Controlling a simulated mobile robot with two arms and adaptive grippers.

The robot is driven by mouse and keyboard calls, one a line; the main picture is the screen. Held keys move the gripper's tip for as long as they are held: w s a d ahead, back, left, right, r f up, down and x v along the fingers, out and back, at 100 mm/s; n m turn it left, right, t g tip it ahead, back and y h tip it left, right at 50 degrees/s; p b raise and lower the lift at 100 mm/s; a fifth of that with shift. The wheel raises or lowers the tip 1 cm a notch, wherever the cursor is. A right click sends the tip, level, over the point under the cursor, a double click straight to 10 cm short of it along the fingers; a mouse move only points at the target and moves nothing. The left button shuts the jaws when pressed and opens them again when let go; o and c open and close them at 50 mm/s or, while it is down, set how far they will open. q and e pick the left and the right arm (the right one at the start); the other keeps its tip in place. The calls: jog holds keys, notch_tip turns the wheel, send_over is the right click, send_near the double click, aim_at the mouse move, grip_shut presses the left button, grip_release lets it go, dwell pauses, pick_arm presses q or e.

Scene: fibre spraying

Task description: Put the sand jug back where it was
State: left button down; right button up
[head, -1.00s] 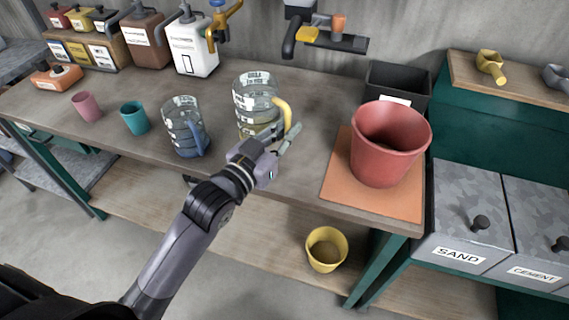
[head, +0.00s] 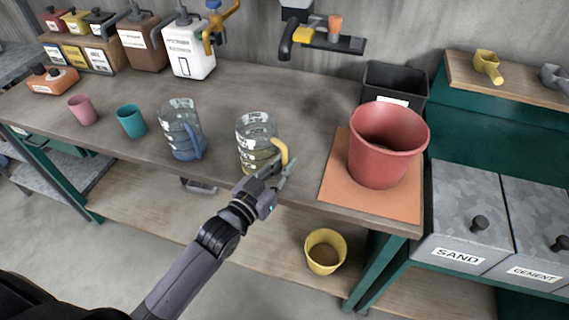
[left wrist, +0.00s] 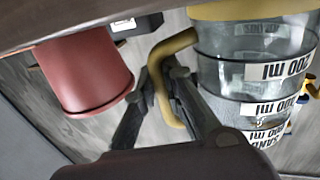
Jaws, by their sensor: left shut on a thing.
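The sand jug (head: 254,135) is a clear measuring jug with a yellow handle and white markings. It is upright at the front part of the workbench (head: 300,95), with its base on or very close to the top. My left gripper (head: 281,168) is shut on its yellow handle, on the jug's right side. In the left wrist view, which is upside down, the fingers (left wrist: 158,92) are around the handle (left wrist: 160,62) and the jug's labelled wall (left wrist: 255,75) is beside them. My right gripper is not in view.
A similar jug with a blue handle (head: 180,130) stands just left. A teal cup (head: 131,121) and a pink cup (head: 82,110) are further left. A red bucket (head: 385,150) stands on an orange mat (head: 340,185) to the right. A black bin (head: 395,85) is behind it.

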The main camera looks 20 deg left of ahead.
pick_arm(q)
jog(key=shift+f, duration=0.1)
jog(key=c, duration=1.7)
grip_release()
jog(key=shift+s+a, duration=0.1)
jog(key=shift+s, duration=0.15)
jog(key=shift+b+v, duration=0.85)
jog(key=shift+v, duration=4.9)
